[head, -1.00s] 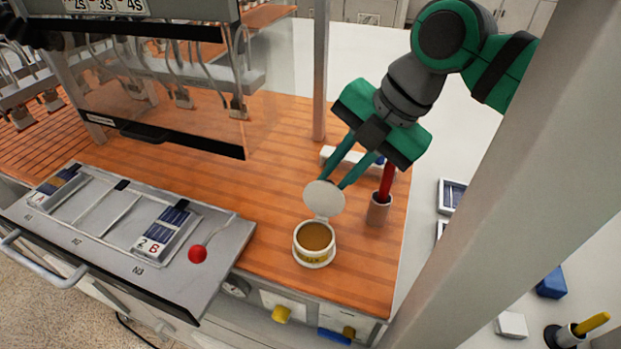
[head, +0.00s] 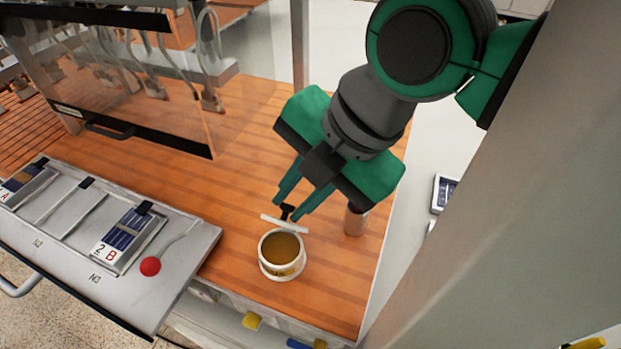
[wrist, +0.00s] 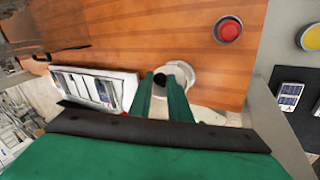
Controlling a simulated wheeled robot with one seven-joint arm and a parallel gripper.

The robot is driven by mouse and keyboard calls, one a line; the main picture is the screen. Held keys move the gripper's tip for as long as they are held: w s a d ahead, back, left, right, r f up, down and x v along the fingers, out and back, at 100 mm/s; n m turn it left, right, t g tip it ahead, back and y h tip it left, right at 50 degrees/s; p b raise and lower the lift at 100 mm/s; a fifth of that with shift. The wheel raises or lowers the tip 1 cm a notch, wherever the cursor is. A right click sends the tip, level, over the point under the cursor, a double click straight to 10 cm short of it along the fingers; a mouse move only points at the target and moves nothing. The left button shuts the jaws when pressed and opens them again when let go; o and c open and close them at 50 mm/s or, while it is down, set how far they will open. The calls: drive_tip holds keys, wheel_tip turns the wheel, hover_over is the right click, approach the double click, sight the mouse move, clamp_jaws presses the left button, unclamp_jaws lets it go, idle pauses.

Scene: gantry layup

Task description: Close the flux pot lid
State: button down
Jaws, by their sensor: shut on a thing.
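The flux pot (head: 282,272) is a small white pot with amber contents, standing upright on the wooden bench top. Its white lid (head: 270,219) shows nearly edge-on at the far side of the pot mouth, tilted up, so the contents remain visible. My gripper (head: 289,209) is shut on the lid's small black knob (head: 286,211), above and behind the pot. In the wrist view, the gripper fingers (wrist: 163,92) meet at the dark knob on the pale lid (wrist: 183,69). The lid hides most of the pot there.
A metal tray unit (head: 180,245) with a red ball knob (head: 150,266) is at left. A grey post borders the right.

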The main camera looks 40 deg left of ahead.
drive_tip(key=shift+s+d+f, duration=0.15)
drive_tip(key=shift+s+d, duration=0.05)
drive_tip(key=shift+s, duration=0.05)
drive_tip(key=c, duration=1.7)
unclamp_jaws()
drive_tip(key=shift+w+r, duration=0.15)
drive_tip(key=shift+r, duration=0.15)
drive_tip(key=shift+v, duration=3.5)
